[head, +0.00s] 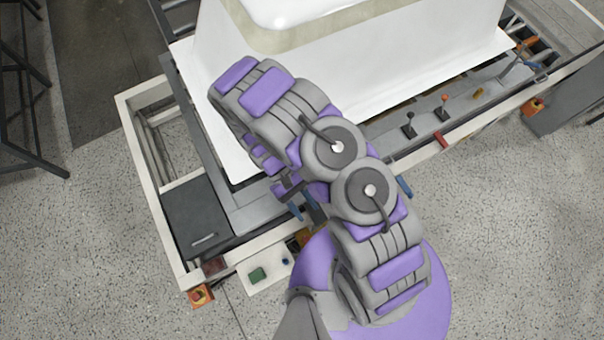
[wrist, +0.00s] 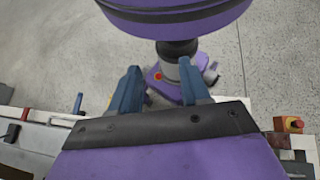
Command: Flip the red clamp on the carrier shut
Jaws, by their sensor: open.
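A small red piece (head: 440,139), which looks like the red clamp, sits on the front rail of the carrier (head: 470,128), right of my arm. A small red piece also shows at the far left of the wrist view (wrist: 26,114); it appears to be the same one. It is too small to tell how far it stands open. My gripper (head: 303,204) is mostly hidden under my arm in the head view, over the front edge of the carrier. In the wrist view its two blue fingers (wrist: 160,88) are apart with nothing between them.
A white tub shell (head: 350,70) fills the carrier's top. Upright levers (head: 410,125) stand behind the front rail. A blue handle (head: 403,187) juts from the rail. Emergency stops are at the left corner (head: 200,294) and right (head: 533,106). The speckled floor at right is clear.

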